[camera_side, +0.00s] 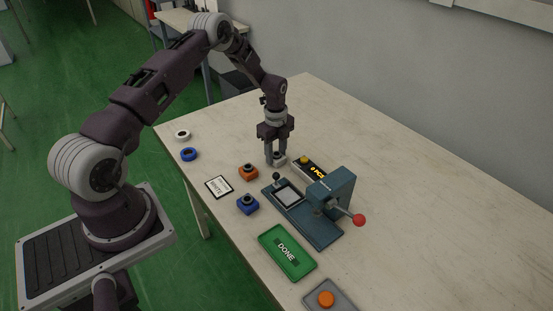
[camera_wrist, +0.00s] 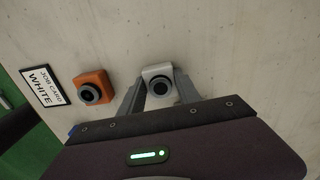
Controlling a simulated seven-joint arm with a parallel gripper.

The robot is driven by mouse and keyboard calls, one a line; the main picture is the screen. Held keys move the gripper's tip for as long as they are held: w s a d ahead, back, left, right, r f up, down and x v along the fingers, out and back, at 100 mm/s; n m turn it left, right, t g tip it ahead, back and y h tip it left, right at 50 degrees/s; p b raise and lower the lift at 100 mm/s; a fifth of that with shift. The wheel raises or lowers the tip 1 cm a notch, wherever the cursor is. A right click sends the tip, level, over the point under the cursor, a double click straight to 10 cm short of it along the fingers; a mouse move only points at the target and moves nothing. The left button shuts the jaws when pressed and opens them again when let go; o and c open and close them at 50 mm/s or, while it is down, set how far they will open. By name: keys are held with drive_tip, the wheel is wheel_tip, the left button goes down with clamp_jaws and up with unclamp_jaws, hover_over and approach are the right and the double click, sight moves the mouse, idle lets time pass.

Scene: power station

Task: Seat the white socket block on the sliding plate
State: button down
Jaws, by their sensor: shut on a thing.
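The white socket block (camera_side: 279,160) is between the fingertips of my gripper (camera_side: 275,158), which is shut on it. In the wrist view the block (camera_wrist: 157,72) shows its dark round socket, with a finger on each side of the gripper (camera_wrist: 159,92). It is at or near the table top; I cannot tell whether it touches. The sliding plate (camera_side: 288,195) is a pale square in a dark frame on the blue-grey press (camera_side: 330,190), in front of my gripper and slightly right. The plate looks empty.
An orange block (camera_side: 248,172) and a blue block (camera_side: 247,204) stand left of the press.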

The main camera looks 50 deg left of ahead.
drive_tip(key=r, duration=0.9)
drive_tip(key=shift+d+r, duration=0.25)
drive_tip(key=shift+d, duration=0.05)
drive_tip(key=s+d, duration=0.3)
drive_tip(key=d, duration=0.4)
drive_tip(key=s+d, duration=0.4)
drive_tip(key=d, duration=0.3)
hover_over(287, 195)
drive_tip(key=shift+m, duration=0.4)
drive_tip(key=shift+f, duration=3.25)
drive_tip(key=shift+f, duration=0.6)
drive_tip(key=c, duration=0.8)
unclamp_jaws()
drive_tip(key=shift+o, duration=0.2)
